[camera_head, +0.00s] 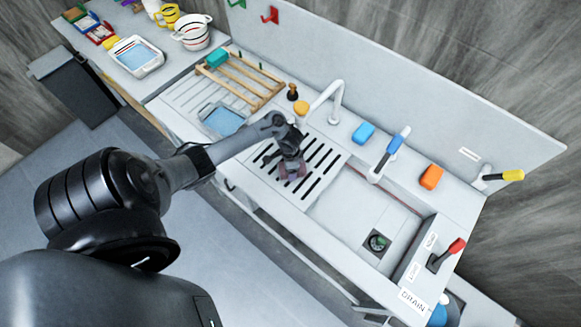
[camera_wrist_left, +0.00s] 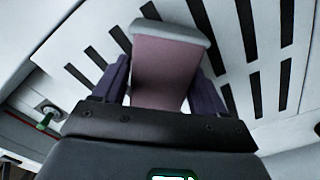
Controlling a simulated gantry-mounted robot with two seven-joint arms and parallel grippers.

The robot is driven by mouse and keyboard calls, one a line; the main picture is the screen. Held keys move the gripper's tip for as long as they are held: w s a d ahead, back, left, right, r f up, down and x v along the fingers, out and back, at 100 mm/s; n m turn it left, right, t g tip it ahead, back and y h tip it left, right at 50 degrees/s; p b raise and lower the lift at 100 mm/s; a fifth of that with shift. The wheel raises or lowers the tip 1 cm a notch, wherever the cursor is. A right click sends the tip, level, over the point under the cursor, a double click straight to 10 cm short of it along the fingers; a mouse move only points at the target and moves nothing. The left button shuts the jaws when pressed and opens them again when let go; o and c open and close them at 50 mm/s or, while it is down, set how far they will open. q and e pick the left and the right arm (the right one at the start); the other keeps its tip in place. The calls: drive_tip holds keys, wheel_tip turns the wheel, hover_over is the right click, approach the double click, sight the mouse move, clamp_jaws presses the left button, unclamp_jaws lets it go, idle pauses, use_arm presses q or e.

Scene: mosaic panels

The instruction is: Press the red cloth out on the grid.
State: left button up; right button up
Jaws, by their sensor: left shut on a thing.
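The grid (camera_head: 322,172) is the pale panel with black slots at the left of the sink; it also fills the back of the left wrist view (camera_wrist_left: 258,45). My left gripper (camera_head: 291,172) is over the grid, pointing down. My right gripper is not in view.
The sink basin (camera_head: 345,215) with its drain (camera_head: 377,242) lies right of the grid. A wooden rack (camera_head: 240,78) and a blue tray (camera_head: 222,120) are to the left. A faucet (camera_head: 325,100), a blue sponge (camera_head: 363,132) and an orange block (camera_head: 431,177) stand along the back.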

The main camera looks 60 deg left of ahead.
use_arm(q)
drive_tip(key=shift+f, duration=0.35)
idle(0.9)
drive_tip(key=shift+f, duration=0.1)
idle(0.6)
drive_tip(key=shift+s, duration=0.1)
idle(0.9)
drive_tip(key=shift+r+p, duration=0.65)
drive_tip(key=shift+p, duration=0.2)
wheel_tip(320, 180, up, 6)
drive_tip(key=p, duration=0.6)
drive_tip(key=shift+p, duration=0.4)
drive_tip(key=shift+f, duration=0.1)
